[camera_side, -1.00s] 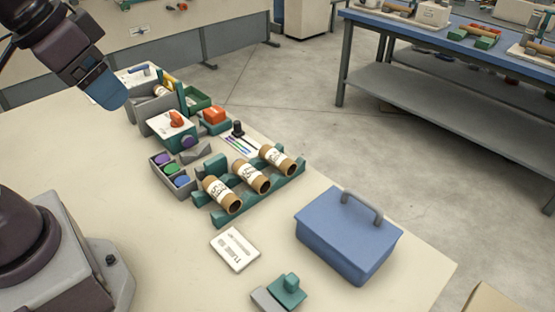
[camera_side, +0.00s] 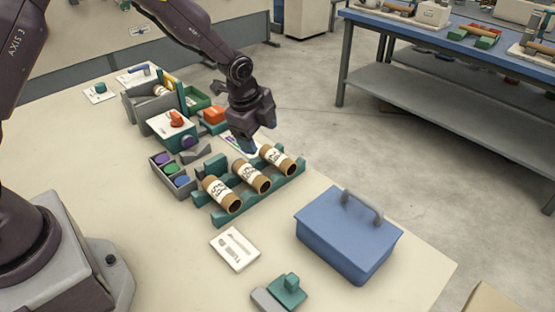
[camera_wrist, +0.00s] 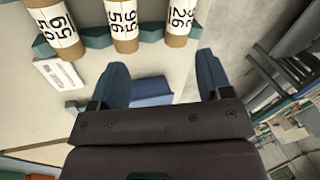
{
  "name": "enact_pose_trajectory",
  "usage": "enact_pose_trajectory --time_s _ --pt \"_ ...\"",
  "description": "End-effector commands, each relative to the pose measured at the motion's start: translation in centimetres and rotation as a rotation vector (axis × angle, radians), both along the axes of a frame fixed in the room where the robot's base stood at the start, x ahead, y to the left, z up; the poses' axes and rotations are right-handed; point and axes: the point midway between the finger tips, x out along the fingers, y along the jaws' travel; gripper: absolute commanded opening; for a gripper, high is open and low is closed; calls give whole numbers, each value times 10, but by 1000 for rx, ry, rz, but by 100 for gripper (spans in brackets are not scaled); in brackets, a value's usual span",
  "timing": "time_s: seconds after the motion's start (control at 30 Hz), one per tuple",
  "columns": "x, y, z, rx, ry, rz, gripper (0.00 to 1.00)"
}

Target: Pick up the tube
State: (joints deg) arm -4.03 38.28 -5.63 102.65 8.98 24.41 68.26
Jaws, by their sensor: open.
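Three brown cardboard tubes with white number labels lie side by side on a green rack (camera_side: 226,217): the near tube (camera_side: 221,195), the middle tube (camera_side: 251,176) and the far tube (camera_side: 278,160). My gripper (camera_side: 246,147) is above the rack's far end, close to the far tube in the picture. In the wrist view the gripper (camera_wrist: 160,68) has its blue fingers spread with no tube between them. There the tubes (camera_wrist: 59,28) (camera_wrist: 122,22) (camera_wrist: 180,18) lie beyond the fingertips, at the top edge, partly cut off. The task does not say which tube.
A blue lidded box (camera_side: 347,238) with a grey handle stands right of the rack. A white card (camera_side: 234,249) and a green-and-grey block (camera_side: 287,291) lie nearer.

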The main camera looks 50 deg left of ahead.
Motion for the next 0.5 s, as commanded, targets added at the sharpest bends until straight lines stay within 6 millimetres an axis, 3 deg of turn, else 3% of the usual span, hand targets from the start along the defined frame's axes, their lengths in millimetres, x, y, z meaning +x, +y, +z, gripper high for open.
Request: enact_pose_trajectory --time_s 0.1,0.27,0.5 --pt "17 -1 11 41 -70 -141 72" --pt "20 -1 7 69 -83 -234 72" --pt "33 -1 -34 71 -79 -238 72"
